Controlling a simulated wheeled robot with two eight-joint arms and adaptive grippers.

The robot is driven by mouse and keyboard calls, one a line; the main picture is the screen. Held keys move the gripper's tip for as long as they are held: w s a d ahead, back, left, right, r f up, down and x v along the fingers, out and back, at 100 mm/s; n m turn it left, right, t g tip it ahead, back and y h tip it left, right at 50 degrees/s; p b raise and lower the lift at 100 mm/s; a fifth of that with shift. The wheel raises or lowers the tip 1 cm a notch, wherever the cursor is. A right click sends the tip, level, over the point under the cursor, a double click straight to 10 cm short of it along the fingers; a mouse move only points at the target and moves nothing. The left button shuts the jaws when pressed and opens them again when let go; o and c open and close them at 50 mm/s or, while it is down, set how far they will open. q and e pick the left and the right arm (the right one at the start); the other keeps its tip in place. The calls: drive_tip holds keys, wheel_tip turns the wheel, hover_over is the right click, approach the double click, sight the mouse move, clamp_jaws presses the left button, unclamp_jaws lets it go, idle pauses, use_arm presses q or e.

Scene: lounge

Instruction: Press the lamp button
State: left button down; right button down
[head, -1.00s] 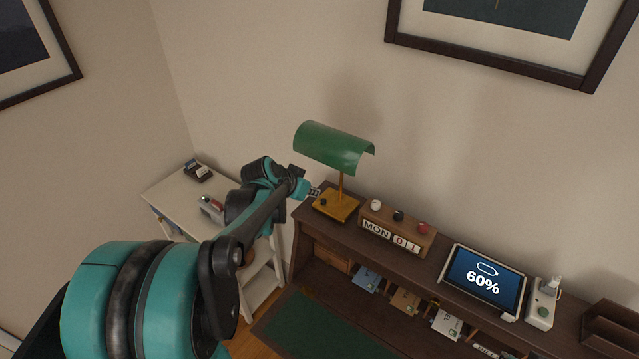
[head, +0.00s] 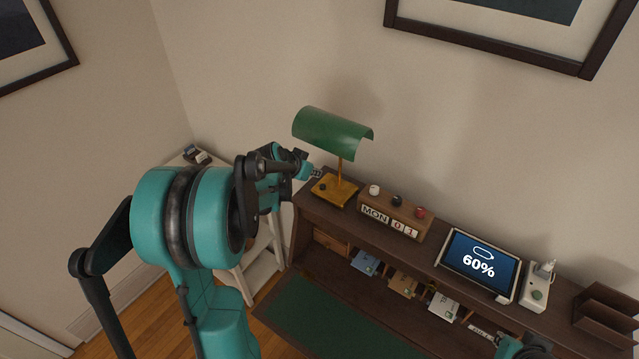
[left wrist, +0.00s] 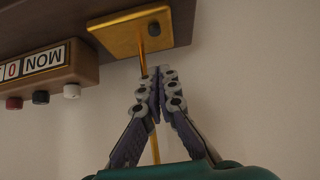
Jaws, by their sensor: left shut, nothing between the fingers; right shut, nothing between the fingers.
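The desk lamp has a green shade (head: 333,130), a thin brass stem (head: 339,172) and a square brass base (head: 336,192) on the desk's top shelf. A small dark round button (head: 322,187) sits on the base; it also shows in the left wrist view (left wrist: 154,28). My left gripper (head: 317,173) is shut and empty, just above and left of the base, near the button. In the left wrist view its closed fingertips (left wrist: 160,72) overlap the stem; I cannot tell if they touch it. My right gripper (head: 503,342) shows partly at the bottom edge, shut.
A wooden calendar block (head: 396,215) with three knobs stands right of the lamp. Further right are a tablet (head: 479,266), a white switch box (head: 535,295) and a dark rack (head: 607,318). A white side table (head: 178,160) stands left of the desk.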

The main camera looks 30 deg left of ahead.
sight(324, 184)
use_arm(q)
drive_tip(key=x, duration=0.4)
wheel_tip(324, 184, down, 2)
drive_tip(key=shift+s+f, duration=0.1)
drive_tip(key=shift+f, duration=0.8)
drive_tip(key=shift+s, duration=0.1)
